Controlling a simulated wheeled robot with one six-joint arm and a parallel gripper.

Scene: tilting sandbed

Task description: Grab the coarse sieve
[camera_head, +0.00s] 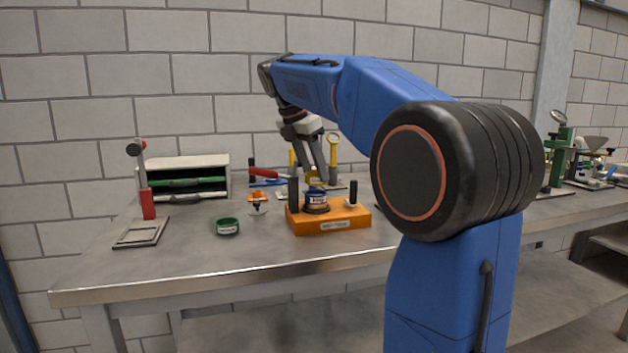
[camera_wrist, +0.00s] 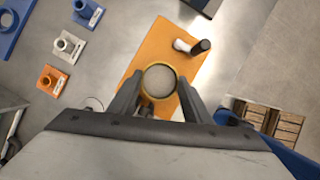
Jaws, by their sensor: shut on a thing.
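A round sieve with a yellow rim and a grey inside (camera_wrist: 160,82) sits between my two fingers in the wrist view. In the head view its yellow ring (camera_head: 316,175) shows low between the fingers of my gripper (camera_head: 318,172), which is shut on it. It is just above a blue ring with a white label (camera_head: 316,197) on a dark round base, on the orange block (camera_head: 332,225). I cannot tell whether the yellow sieve touches the blue ring. A green ring with a label (camera_head: 227,227) lies on the table to the left. The labels are too small to read.
Two dark posts stand on the orange block, on either side of the stack. A red-posted stand (camera_head: 147,200) is at the left of the table (camera_head: 180,265). A shelf box (camera_head: 182,175) and small tools are behind. The front of the table is clear.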

